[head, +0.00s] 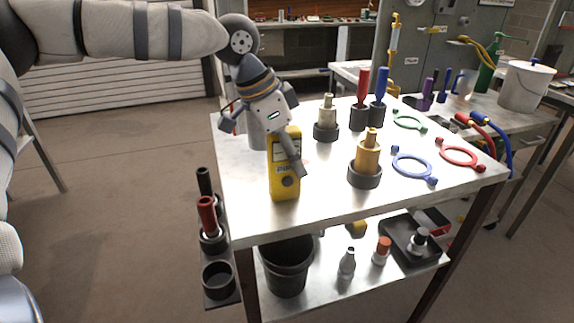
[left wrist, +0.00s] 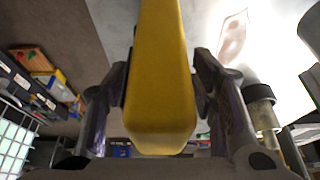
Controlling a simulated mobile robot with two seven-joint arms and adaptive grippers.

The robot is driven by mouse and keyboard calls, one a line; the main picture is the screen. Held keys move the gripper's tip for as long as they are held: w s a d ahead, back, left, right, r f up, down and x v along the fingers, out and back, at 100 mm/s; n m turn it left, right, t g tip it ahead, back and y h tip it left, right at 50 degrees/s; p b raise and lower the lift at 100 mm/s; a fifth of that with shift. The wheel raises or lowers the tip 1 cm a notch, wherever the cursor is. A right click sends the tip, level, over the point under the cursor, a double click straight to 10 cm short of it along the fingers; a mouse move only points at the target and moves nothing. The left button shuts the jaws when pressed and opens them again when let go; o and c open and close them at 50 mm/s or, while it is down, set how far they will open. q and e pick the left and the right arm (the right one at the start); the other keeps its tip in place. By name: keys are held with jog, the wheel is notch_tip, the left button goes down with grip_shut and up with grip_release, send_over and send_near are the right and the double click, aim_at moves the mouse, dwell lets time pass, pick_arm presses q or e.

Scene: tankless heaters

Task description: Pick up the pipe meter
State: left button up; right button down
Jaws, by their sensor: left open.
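The pipe meter (head: 284,177) is a yellow box-shaped device with a dark round dial and lettering on its face. It stands upright near the front left edge of the metal table in the head view. My left gripper (head: 266,147) is open at its upper part, with one finger in front of it on the right. In the left wrist view the yellow body of the pipe meter (left wrist: 160,100) lies between the two fingers of my left gripper (left wrist: 160,82), with narrow gaps seeming to remain at the sides. My right gripper is not in view.
The metal table (head: 325,200) also holds a brass fitting (head: 367,155) in a dark base, a pale fitting (head: 327,118), red and blue tools, and coloured rings (head: 413,166). A grey cylinder stands behind the meter. Tool holders (head: 212,235) hang off the table's left side.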

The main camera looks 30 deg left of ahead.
pick_arm(q)
jog(key=shift+r, duration=0.2)
grip_shut()
